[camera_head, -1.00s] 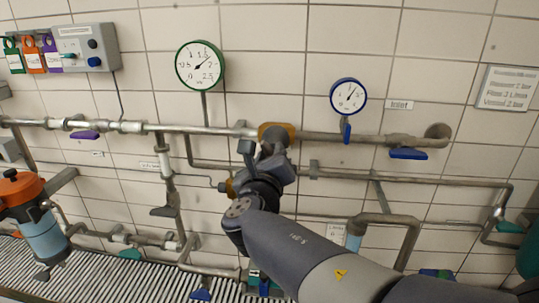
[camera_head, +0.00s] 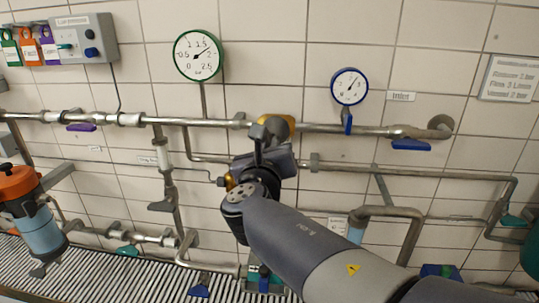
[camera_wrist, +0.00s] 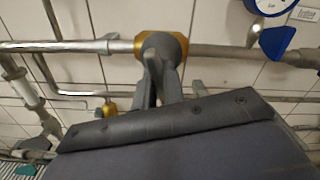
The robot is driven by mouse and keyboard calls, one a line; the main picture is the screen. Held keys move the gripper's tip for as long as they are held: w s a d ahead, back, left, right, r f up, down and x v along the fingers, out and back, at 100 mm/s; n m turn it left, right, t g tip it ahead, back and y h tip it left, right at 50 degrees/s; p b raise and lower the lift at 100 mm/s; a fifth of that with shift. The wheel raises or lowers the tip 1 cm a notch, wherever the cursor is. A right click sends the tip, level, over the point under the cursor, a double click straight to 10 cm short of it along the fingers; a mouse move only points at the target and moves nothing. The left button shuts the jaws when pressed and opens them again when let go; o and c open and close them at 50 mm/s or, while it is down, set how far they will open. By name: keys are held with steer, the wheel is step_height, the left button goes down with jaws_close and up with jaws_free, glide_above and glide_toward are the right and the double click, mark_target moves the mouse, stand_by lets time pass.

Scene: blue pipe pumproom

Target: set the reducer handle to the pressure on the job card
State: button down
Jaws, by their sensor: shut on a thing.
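The reducer on the upper pipe has a brass-yellow body (camera_head: 290,122) and a rounded grey handle (camera_head: 274,127). Both show in the wrist view, the yellow body (camera_wrist: 182,44) behind the grey handle (camera_wrist: 158,44). My gripper (camera_head: 261,146) is shut on the handle from the front, its fingers hiding part of it. The fingers also show in the wrist view (camera_wrist: 162,75). A green-rimmed gauge (camera_head: 198,55) above left has its needle pointing up and right, roughly between 1.5 and 2. The job card (camera_head: 509,78) hangs at the far right; its small lines are blurred, but "2 bar" seems to appear.
A blue-rimmed gauge (camera_head: 349,86) stands right of the reducer. A blue lever (camera_head: 411,144) sits further right, a purple lever (camera_head: 81,127) to the left. A grey switch box (camera_head: 84,40) with coloured tags is upper left. Lower pipes and an orange-topped vessel (camera_head: 18,182) stand below.

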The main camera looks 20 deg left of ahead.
steer(key=shift+m, duration=0.4)
steer(key=c, duration=1.5)
jaws_free()
steer(key=b+v, duration=0.2)
steer(key=v, duration=0.9)
steer(key=shift+r, duration=0.1)
stand_by(0.7)
